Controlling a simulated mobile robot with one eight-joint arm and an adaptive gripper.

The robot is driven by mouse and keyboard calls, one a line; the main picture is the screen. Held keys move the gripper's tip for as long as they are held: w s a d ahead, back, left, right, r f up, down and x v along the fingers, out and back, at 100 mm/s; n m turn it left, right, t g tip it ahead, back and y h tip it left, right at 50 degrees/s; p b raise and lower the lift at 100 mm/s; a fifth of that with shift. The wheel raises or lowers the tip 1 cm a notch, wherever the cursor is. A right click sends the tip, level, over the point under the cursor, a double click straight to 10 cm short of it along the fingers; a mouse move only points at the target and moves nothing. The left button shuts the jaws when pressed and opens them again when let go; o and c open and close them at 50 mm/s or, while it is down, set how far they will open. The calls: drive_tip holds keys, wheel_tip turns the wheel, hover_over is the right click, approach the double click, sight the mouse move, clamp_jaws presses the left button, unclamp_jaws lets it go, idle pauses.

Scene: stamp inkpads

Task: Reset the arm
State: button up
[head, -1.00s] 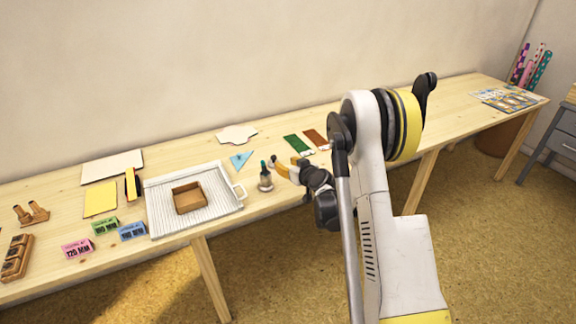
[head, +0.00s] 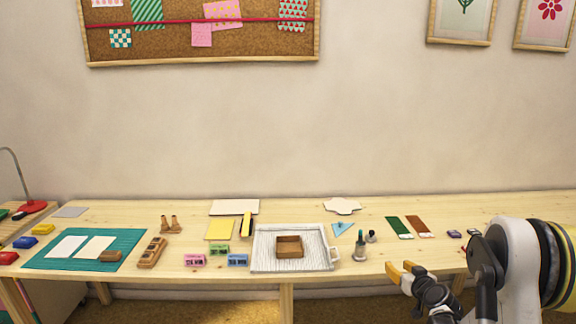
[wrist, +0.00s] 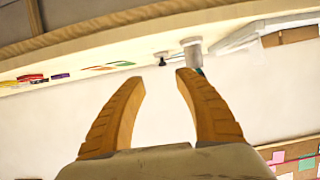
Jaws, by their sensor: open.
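My gripper (head: 407,274) is at the right in the head view, just off the front edge of the table. Its orange fingers are apart and empty in the wrist view (wrist: 160,76). My arm extends to the right edge of the head view. In the wrist view the table edge, wall and corkboard appear upside down behind the fingers. A small bottle with a green top (head: 360,245) and a small dark-topped stamp (head: 371,236) stand on the table left of and beyond my gripper.
The long wooden table (head: 330,283) holds a white ribbed tray (head: 262,257) with a brown box (head: 289,246), a green cutting mat (head: 130,255) with white cards, and several coloured label blocks. Green and brown strips (head: 398,226) lie near my gripper. A corkboard (head: 180,45) hangs on the wall.

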drive_tip(key=s+a+r+g+y, duration=0.1)
drive_tip(key=s+a+r+g, duration=0.3)
drive_tip(key=s+a+r, duration=1.1)
drive_tip(key=s+a+r+g+h, duration=0.1)
drive_tip(key=s+a+g, duration=0.1)
drive_tip(key=s, duration=2.2)
drive_tip(key=shift+s+a+g, duration=0.2)
drive_tip(key=shift+s+g, duration=0.2)
